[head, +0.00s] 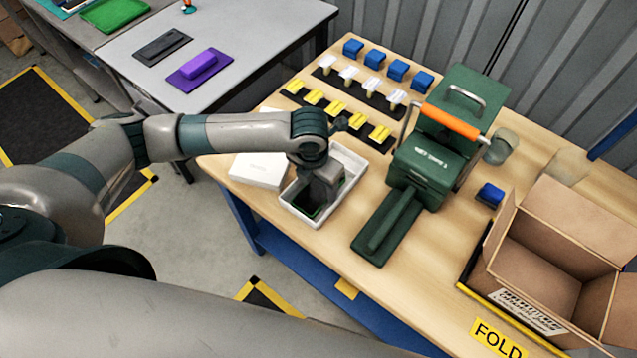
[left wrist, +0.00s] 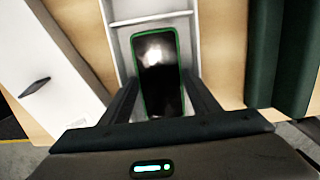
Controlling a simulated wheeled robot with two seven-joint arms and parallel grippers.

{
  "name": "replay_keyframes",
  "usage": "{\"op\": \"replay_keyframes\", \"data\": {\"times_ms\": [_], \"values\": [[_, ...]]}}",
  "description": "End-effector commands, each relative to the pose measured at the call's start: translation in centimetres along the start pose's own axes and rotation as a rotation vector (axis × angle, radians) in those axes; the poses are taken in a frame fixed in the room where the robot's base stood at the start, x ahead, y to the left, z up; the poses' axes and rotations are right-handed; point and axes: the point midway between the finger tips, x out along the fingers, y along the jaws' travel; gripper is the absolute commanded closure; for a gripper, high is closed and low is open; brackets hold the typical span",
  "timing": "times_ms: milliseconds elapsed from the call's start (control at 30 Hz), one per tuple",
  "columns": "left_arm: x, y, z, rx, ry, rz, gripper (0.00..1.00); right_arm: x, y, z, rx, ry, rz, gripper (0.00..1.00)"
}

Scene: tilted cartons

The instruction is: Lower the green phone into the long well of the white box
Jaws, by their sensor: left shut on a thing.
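The white box (head: 291,210) lies open on the wooden table, and it also shows in the left wrist view (left wrist: 203,14). My left gripper (head: 318,197) points down over the box's near part. It is shut on the green phone (left wrist: 158,75), which has a dark screen and a green rim. In the head view only a bit of the phone (head: 309,210) shows below the gripper. In the left wrist view the phone lies over the long well, between its side walls. I cannot tell whether it touches the bottom. My right gripper is not in view.
A white lid-like box (head: 258,169) lies just left of the white box. A dark green press (head: 421,172) with an orange handle (head: 449,123) stands to the right. Rows of yellow and white pieces sit behind. An open carton (head: 550,262) is at the right.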

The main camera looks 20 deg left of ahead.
Motion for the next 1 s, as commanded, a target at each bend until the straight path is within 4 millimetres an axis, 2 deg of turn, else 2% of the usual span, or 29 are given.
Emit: {"op": "replay_keyframes", "data": {"times_ms": [333,367,400,433,567,600,1000], "values": [[0.01,-0.02,0.02,0.000,-0.001,0.000,0.72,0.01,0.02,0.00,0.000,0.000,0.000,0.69],[0.01,-0.02,0.02,0.000,-0.001,0.000,0.37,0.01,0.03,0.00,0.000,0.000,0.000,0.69],[0.01,-0.02,0.03,0.000,-0.001,0.000,0.27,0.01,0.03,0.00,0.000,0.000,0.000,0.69],[0.01,-0.02,0.02,0.000,-0.001,0.000,0.22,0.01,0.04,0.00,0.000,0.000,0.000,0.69],[0.01,-0.01,0.02,0.000,-0.001,0.000,0.22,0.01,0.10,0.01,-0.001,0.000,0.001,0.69],[0.04,-0.01,-0.01,0.000,0.000,0.000,0.33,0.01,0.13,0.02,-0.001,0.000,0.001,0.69],[0.04,0.00,-0.01,0.000,0.000,0.000,0.33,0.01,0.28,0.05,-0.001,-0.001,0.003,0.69]]}}
